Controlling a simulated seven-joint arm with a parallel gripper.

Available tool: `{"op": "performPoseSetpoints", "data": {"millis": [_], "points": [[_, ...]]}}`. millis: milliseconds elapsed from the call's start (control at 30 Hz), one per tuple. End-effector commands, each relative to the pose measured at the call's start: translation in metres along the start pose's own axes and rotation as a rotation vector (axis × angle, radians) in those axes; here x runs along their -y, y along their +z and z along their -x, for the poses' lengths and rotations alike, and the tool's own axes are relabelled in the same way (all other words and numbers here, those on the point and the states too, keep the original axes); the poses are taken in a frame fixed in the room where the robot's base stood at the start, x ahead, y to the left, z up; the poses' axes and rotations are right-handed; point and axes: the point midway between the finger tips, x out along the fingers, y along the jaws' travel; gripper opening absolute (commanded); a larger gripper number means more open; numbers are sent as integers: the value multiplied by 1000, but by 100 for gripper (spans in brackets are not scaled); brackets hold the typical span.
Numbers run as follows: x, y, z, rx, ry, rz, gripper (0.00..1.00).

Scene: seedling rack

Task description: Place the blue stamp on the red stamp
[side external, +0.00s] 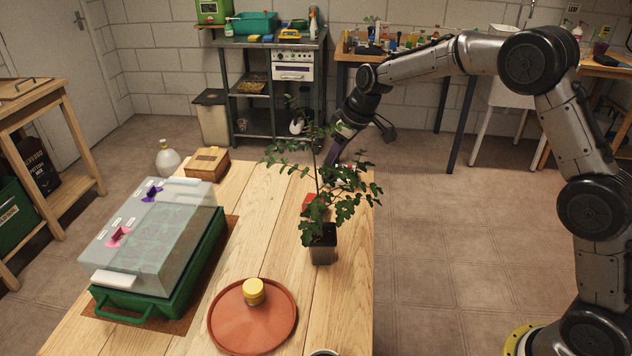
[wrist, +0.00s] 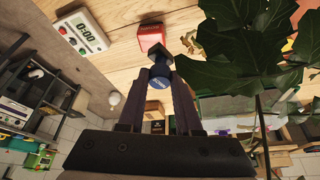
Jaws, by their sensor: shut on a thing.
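The blue stamp (wrist: 161,74), with a round blue body and a dark square end, is between the fingers of my gripper (wrist: 160,80) in the wrist view. The gripper is shut on it. The red stamp (wrist: 151,37) sits on the wooden table just beyond the dark end; whether they touch cannot be told. In the side view, my gripper (side external: 334,152) is at the table's far end, partly behind the plant. A red patch (side external: 310,200) among the leaves looks like the red stamp. The blue stamp is hidden there.
A leafy potted plant (side external: 322,248) stands close to my gripper, its leaves (wrist: 245,45) filling the wrist view's right. A white timer (wrist: 82,31) lies left of the red stamp. A terracotta saucer (side external: 240,330), a green propagator tray (side external: 150,305) and a wooden box (side external: 207,163) are farther off.

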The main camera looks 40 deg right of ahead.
Motion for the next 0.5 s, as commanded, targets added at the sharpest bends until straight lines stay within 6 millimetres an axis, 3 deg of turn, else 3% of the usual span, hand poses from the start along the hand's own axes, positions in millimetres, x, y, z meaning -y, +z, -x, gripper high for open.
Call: {"op": "performPoseSetpoints", "data": {"millis": [233,500], "points": [[-13,-18,-52,1,-1,0,0],[-18,-25,-73,-1,0,0,0]]}}
